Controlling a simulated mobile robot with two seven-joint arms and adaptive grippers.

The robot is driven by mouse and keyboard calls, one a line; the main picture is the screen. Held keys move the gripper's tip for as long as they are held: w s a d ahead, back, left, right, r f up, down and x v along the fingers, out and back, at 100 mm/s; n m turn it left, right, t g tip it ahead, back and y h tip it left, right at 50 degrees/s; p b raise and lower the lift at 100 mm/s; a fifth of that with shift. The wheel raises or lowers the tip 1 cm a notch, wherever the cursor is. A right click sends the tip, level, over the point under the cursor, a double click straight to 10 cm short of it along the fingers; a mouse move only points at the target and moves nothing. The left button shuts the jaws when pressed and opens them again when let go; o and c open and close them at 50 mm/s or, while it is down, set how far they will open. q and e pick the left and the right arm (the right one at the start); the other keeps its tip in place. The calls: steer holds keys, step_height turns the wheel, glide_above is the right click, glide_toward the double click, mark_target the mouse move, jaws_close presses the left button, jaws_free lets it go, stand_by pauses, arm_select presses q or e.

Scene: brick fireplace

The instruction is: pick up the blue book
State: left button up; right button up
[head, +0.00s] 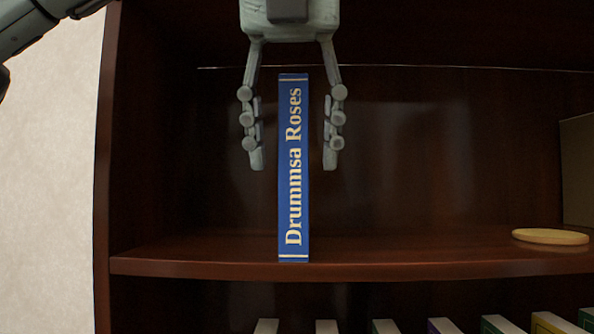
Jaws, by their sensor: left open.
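My left gripper (294,165) comes down from the top of the head view. It is open, with one finger on each side of the book's upper half. A gap shows between each finger and the spine. My right gripper is not in view.
A round tan disc (550,237) lies at the right. The bookcase's left side panel (118,150) is an upright edge. Several book tops show on the shelf below.

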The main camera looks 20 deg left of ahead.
mark_target(293, 175)
arm_select(q)
steer(key=x, duration=0.3)
steer(key=shift+a+r, duration=0.1)
steer(key=shift+f, duration=0.25)
steer(key=shift+f+b, duration=0.25)
steer(key=shift+b, duration=0.1)
jaws_close()
stand_by(0.4)
steer(key=shift+r, duration=0.1)
